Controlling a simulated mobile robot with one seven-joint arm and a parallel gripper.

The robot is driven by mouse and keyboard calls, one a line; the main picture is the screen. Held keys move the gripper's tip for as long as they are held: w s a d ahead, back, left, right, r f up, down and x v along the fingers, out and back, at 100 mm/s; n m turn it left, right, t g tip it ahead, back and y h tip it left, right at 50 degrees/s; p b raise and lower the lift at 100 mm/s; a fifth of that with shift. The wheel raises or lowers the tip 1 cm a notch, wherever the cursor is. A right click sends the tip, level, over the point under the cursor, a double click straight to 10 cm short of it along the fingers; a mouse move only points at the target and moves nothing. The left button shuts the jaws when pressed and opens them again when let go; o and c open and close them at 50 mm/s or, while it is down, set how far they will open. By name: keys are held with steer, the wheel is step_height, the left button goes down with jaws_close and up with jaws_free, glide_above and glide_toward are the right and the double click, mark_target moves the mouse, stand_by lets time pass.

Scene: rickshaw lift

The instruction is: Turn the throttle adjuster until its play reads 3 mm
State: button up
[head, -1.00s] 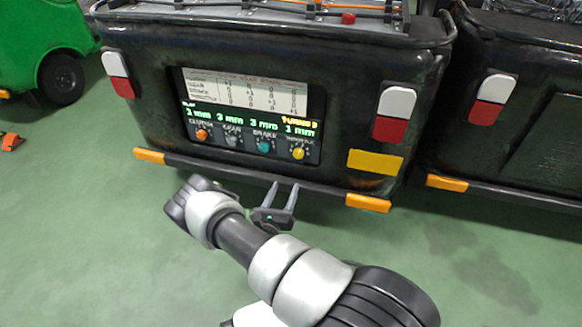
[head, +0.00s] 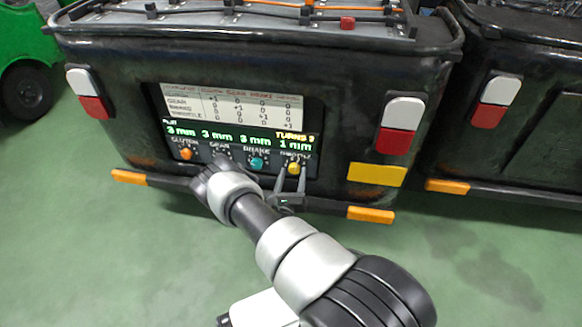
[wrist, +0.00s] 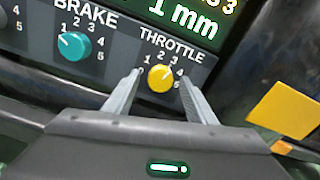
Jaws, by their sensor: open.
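The yellow throttle adjuster (head: 293,168) is the rightmost knob on the panel. In the wrist view this knob (wrist: 161,78) sits under the label THROTTLE, amid a dial of numbers. The display (head: 293,144) above it reads 1 mm. My gripper (head: 291,171) is open at the panel. In the wrist view, my gripper's (wrist: 160,80) two fingers stand on the left and right of the knob, with gaps visible. Whether the tips reach around it in depth is hard to tell.
The orange clutch knob (head: 186,154), a gear knob partly hidden by my arm, and the teal brake knob (head: 256,163) sit to the left. Their displays read 3 mm. A table of numbers (head: 233,105) is above. A dark bumper (head: 330,208) runs below.

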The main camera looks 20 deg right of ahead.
steer(key=shift+w+d, duration=0.25)
steer(key=shift+w, duration=0.1)
steer(key=c, duration=1)
steer(key=shift+c, duration=0.2)
